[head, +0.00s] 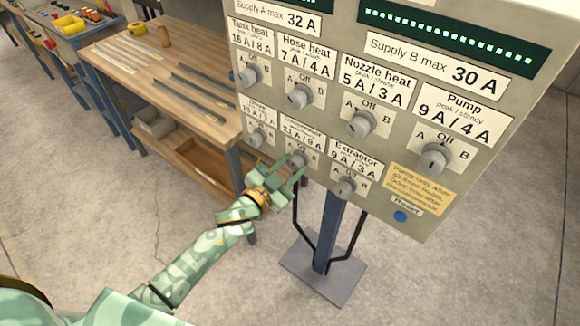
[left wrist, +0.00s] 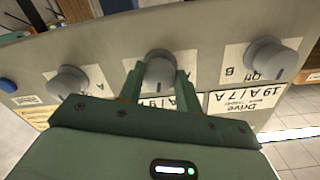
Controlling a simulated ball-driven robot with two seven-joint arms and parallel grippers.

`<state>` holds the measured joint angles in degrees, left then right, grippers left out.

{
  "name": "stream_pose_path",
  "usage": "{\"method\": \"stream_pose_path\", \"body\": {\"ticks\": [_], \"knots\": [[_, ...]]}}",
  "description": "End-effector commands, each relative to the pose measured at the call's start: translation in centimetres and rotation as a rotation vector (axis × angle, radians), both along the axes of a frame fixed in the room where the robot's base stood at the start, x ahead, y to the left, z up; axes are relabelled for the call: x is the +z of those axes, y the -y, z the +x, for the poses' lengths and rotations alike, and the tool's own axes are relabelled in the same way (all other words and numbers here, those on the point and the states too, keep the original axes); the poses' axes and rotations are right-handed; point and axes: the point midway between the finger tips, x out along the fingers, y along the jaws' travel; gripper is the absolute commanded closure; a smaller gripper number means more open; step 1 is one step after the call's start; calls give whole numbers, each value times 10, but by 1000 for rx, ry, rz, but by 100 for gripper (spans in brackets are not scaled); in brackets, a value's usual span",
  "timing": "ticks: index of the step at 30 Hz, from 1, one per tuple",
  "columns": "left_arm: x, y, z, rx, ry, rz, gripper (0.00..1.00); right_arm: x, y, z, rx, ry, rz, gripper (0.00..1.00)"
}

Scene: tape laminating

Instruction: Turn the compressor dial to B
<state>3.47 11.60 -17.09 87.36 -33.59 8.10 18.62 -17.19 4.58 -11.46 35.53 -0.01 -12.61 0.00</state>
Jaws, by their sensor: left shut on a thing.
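The compressor dial (head: 297,160) is a grey knob in the middle of the lower row on the control panel (head: 400,205). It also shows in the left wrist view (left wrist: 159,70), between the fingers. My left gripper (head: 288,170) is shut on this dial from the front, with one green finger on each side of it. My right gripper is not in view.
The drive dial (head: 256,137) and extractor dial (head: 345,188) flank the compressor dial closely. A blue reset button (head: 400,217) is at the panel's lower right. A wooden workbench (head: 190,60) stands behind left.

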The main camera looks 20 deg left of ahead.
Motion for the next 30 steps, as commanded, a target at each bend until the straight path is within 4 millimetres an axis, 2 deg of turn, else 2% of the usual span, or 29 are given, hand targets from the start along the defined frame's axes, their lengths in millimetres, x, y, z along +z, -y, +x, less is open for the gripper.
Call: {"method": "stream_pose_path", "body": {"ticks": [15, 30], "knots": [[0, 0, 0, 0, 137, 382, 89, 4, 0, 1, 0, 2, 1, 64], [0, 0, 0, 0, 188, 523, 89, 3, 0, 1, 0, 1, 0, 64]]}}
